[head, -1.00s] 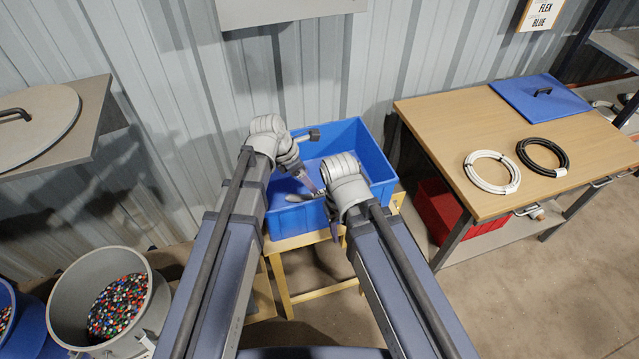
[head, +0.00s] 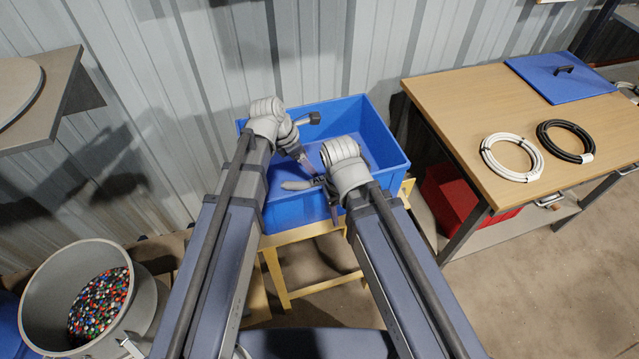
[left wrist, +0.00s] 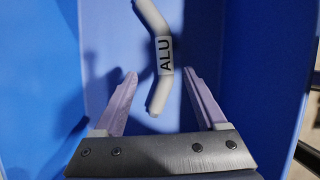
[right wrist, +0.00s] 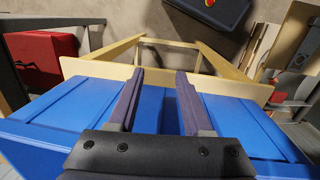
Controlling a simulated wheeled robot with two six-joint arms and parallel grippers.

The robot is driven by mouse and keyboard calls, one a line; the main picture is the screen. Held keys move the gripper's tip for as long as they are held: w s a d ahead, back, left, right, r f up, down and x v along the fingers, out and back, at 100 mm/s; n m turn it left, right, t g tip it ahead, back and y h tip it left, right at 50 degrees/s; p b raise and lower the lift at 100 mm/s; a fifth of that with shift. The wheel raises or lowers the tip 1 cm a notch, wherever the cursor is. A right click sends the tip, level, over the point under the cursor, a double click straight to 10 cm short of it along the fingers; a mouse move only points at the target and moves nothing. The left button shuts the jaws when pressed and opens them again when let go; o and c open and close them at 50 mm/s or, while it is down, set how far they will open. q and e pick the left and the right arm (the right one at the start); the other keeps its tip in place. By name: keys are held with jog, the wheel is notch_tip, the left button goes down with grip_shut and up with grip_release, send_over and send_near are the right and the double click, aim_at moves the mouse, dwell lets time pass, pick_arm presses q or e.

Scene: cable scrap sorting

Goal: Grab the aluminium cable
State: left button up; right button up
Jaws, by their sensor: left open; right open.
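The aluminium cable (left wrist: 165,58) is a short, bent, light grey piece with a white label reading ALU. It lies in the blue crate (head: 385,142) and also shows in the head view (head: 296,185), partly hidden by my arms. My left gripper (left wrist: 160,76) is open above the cable. The cable's near end shows between the fingers in the left wrist view, with no clear contact. My right gripper (right wrist: 160,74) is open and empty, over the crate's near rim; its fingers are mostly hidden in the head view.
The crate stands on a yellow wooden stand (head: 285,292) against the corrugated wall. A bench (head: 455,95) at right holds a white cable coil (head: 489,160), a black cable coil (head: 565,156) and a blue lid (head: 560,76). A bin of coloured granules (head: 38,300) stands at lower left.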

aim_at(320, 179)
pick_arm(q)
jog(key=shift+f, duration=0.5)
pick_arm(e)
jog(key=shift+f, duration=0.5)
pick_arm(q)
jog(key=b+x, duration=0.2)
jog(key=shift+d+f+b, duration=0.1)
jog(key=shift+f+b, duration=0.2)
jog(key=shift+b, duration=0.05)
jog(key=b+x, duration=0.4)
jog(key=x, duration=0.1)
jog(key=shift+s+d+b, duration=0.3)
jog(key=shift+b, duration=0.1)
pick_arm(e)
notch_tip(320, 179, down, 7)
pick_arm(q)
jog(key=shift+c, duration=0.4)
grip_shut()
